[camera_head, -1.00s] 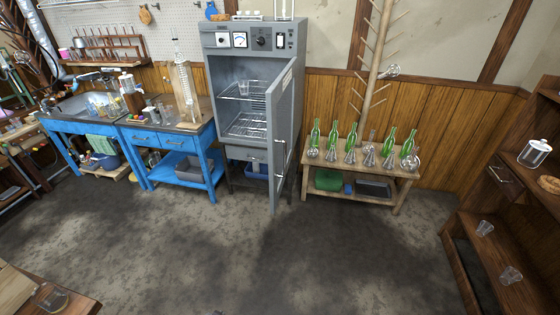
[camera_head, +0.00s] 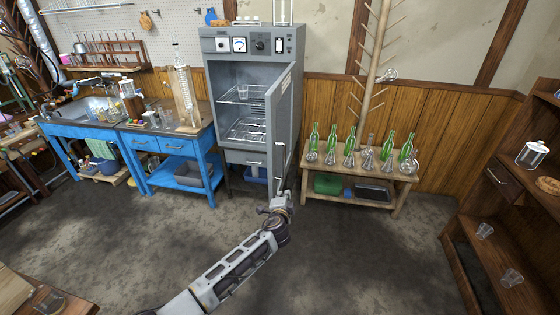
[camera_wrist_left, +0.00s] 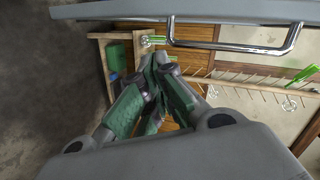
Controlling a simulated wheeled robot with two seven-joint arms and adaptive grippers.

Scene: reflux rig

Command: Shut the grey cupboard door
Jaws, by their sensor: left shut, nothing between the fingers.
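The grey cupboard (camera_head: 226,160) stands against the back wall. Its grey door (camera_head: 284,105) is hinged on the right and stands open, swung out toward me, so the wire shelves show. My left gripper (camera_head: 281,198) is low at the door's bottom edge, partly hidden by its own wrist; whether it touches the door I cannot tell. In the left wrist view the gripper (camera_wrist_left: 153,70) has its green-grey fingers together and empty. The door (camera_wrist_left: 190,10) crosses the top there, with its metal bar handle (camera_wrist_left: 230,47) just beyond the fingertips. My right gripper is not in view.
A wooden bench (camera_head: 345,173) with green bottles and flasks stands close to the right of the door. Blue tables (camera_head: 175,145) stand left of the cupboard. A dark wooden shelf unit (camera_head: 480,240) is at the right. The floor in front is clear.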

